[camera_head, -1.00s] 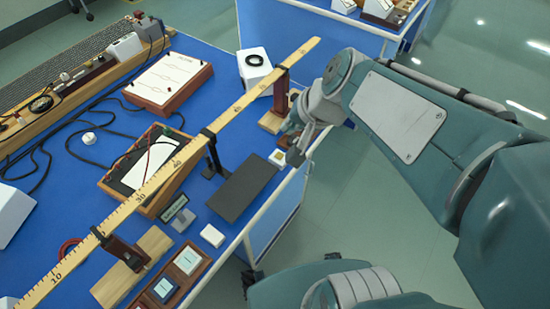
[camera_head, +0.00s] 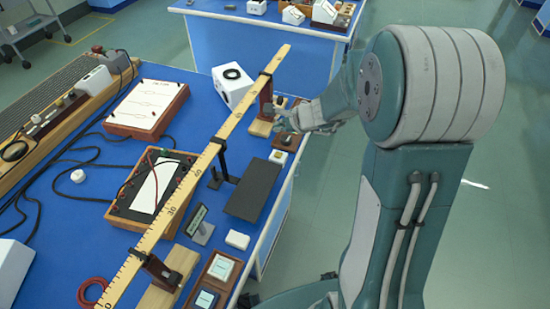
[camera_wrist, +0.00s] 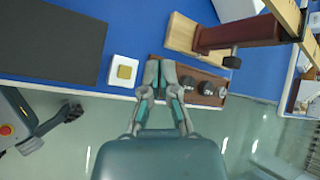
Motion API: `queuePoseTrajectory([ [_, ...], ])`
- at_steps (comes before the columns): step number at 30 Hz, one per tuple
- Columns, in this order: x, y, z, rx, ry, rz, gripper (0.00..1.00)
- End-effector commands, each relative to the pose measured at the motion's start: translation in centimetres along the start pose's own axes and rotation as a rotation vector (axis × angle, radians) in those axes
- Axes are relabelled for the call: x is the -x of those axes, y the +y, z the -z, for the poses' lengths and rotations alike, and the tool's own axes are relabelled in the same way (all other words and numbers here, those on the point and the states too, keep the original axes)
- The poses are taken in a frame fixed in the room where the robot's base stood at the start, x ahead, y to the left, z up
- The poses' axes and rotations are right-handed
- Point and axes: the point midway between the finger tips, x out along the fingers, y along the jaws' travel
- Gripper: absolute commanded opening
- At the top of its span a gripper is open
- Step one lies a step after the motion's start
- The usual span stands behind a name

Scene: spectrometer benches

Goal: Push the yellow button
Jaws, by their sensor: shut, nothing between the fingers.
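In the head view the button (camera_head: 279,158) is small, near the right edge of the blue bench. My gripper (camera_wrist: 159,66) is shut and empty, with its fingertips close together at the bench edge, just right of the white box and apart from it in the picture. In the head view my gripper (camera_head: 282,114) shows behind the button, beside the wooden stand; its fingertips are small and hard to make out.
A dark flat plate (camera_wrist: 50,40) lies left of the white box. A brown wooden tray (camera_wrist: 208,86) with dark weights sits right of my fingers. A wooden stand (camera_wrist: 190,36) and a long yellow ruler (camera_head: 205,160) rise nearby. Open floor lies right of the bench.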

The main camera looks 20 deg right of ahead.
Motion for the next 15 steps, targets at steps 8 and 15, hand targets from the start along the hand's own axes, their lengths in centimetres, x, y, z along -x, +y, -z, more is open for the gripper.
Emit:
queuePoseTrajectory([
  [8,-0.1,0.0,-0.1,-0.004,0.003,0.001,0.0],
  [15,-1.1,0.8,0.2,-0.003,0.005,-0.002,0.0],
])
